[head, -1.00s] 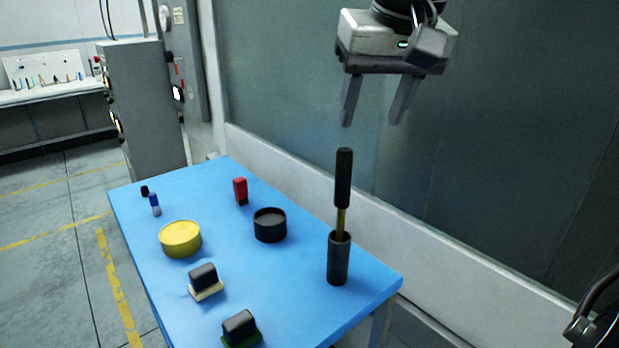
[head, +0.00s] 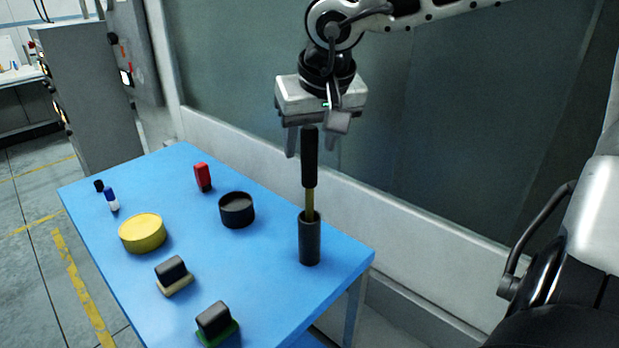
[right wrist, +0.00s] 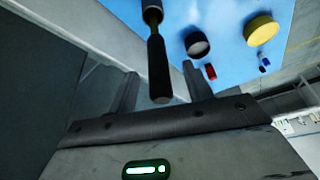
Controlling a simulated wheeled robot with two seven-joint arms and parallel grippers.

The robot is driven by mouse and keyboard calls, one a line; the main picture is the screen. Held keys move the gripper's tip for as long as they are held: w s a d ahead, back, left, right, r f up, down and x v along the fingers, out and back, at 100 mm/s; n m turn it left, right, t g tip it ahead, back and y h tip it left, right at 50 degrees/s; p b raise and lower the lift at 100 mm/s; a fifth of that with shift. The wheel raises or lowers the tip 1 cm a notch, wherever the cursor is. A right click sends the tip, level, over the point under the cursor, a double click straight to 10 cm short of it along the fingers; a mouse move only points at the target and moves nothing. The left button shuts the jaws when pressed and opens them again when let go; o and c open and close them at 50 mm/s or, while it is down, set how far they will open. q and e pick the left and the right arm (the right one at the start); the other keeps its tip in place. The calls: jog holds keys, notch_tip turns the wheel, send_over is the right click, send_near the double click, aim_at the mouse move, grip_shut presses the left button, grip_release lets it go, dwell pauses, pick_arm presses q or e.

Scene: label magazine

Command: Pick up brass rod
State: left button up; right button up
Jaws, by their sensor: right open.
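The brass rod (head: 309,201) has a long black handle (head: 310,157) and stands upright in a dark cylindrical holder (head: 309,240) near the right corner of the blue table. My right gripper (head: 312,154) is open and empty, pointing down, with its fingers around the height of the handle's top. In the head view the handle overlaps the gap between the fingers. In the right wrist view the handle (right wrist: 159,72) shows ahead of the open fingers, its end close to the gap. I cannot tell whether it is between them. My left gripper is out of view.
On the blue table (head: 260,290) stand a black round tin (head: 237,210), a yellow round tin (head: 142,233), a red stamp (head: 203,177), a blue-and-white bottle (head: 112,199) and two black-handled blocks (head: 173,275). A glass wall is behind the table.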

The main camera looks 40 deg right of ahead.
aim_at(309, 150)
jog(key=x, duration=0.3)
jog(key=shift+w+d+f, duration=0.15)
jog(key=shift+d+f, duration=0.05)
grip_shut()
jog(key=shift+r, duration=0.2)
